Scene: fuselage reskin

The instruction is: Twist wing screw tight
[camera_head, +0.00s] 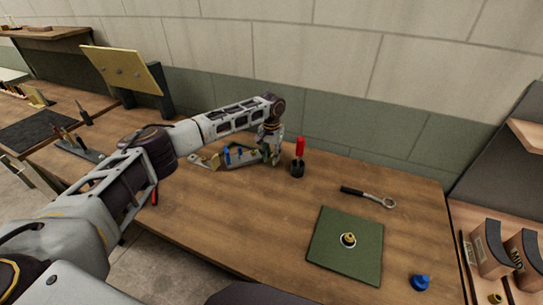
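My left arm reaches across the wooden table from the left, and its gripper (271,152) points down at the right end of a small fixture (236,157). The fixture is grey and tan with a green part and small blue pieces on it. The gripper overlaps the fixture's right end, and its fingertips are too small to tell whether they hold anything. I cannot make out a wing screw for certain there. A small blue knob-like piece (420,282) stands at the front right of the table. My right gripper is out of view.
A red-handled tool stands in a dark holder (297,169) just right of the gripper. A ring-ended wrench (370,196) lies farther right. A green mat (330,262) bears a yellow-topped piece (348,239). Bins (492,250) stand at the right edge. The table's front middle is clear.

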